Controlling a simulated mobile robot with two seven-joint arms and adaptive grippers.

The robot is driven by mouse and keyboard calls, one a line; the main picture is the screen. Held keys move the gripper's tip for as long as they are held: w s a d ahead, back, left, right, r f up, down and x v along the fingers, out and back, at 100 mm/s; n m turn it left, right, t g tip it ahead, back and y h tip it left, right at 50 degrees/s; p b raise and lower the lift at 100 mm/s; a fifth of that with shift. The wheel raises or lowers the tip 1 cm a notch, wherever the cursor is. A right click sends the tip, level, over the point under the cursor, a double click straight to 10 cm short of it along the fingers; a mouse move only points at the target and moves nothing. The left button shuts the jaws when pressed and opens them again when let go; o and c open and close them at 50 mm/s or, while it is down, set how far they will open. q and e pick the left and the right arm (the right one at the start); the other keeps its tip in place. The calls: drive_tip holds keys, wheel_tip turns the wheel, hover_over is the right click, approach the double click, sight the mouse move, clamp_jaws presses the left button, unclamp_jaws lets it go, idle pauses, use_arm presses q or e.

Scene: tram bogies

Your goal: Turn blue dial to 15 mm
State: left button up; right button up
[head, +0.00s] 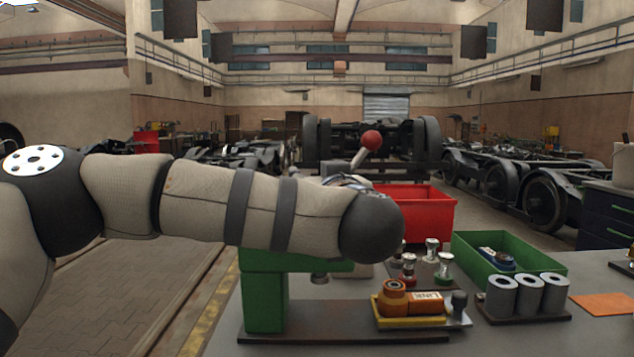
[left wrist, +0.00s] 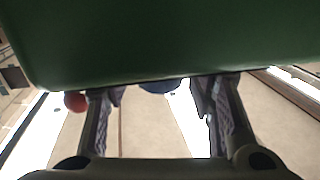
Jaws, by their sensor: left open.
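A green press (head: 265,300) stands on the bench, with a lever ending in a red ball (head: 371,140). My left arm crosses in front of it and hides most of its upper part and my left gripper in the head view. In the left wrist view the green body (left wrist: 170,40) fills the top. The blue dial (left wrist: 158,87) shows only as a small dark blue edge below the green body, between the fingers of my left gripper (left wrist: 160,97). The fingers are open and apart; I cannot tell whether they touch the dial. Its scale cannot be read.
A red bin (head: 425,215) stands behind the press. An orange sheet (head: 605,304) lies at the right.

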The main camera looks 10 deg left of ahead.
use_arm(q)
clamp_jaws()
drive_tip(key=shift+m+h, duration=0.3)
drive_tip(key=shift+h, duration=0.2)
drive_tip(key=m+t+h, duration=0.1)
drive_tip(key=h, duration=0.1)
drive_tip(key=shift+a+r+m+h, duration=0.1)
drive_tip(key=shift+m+h, duration=0.2)
drive_tip(key=shift+m, duration=0.1)
drive_tip(key=m+h, duration=0.2)
drive_tip(key=h, duration=0.1)
drive_tip(key=m+h, duration=0.2)
drive_tip(key=h, duration=0.2)
drive_tip(key=m+h, duration=0.1)
drive_tip(key=h, duration=0.1)
drive_tip(key=m+g+h, duration=0.1)
drive_tip(key=m+h, duration=0.1)
drive_tip(key=shift+w+f, duration=0.1)
drive_tip(key=shift+f, duration=0.1)
drive_tip(key=shift+m+g+h+b, duration=0.45)
drive_tip(key=shift+m+h, duration=0.25)
drive_tip(key=shift+h, duration=0.2)
use_arm(e)
drive_tip(key=shift+s+f+g, duration=0.3)
drive_tip(key=shift+s+f, duration=0.3)
drive_tip(key=shift+s, duration=0.1)
use_arm(q)
drive_tip(key=shift+r+h, duration=0.1)
drive_tip(key=shift+h, duration=0.2)
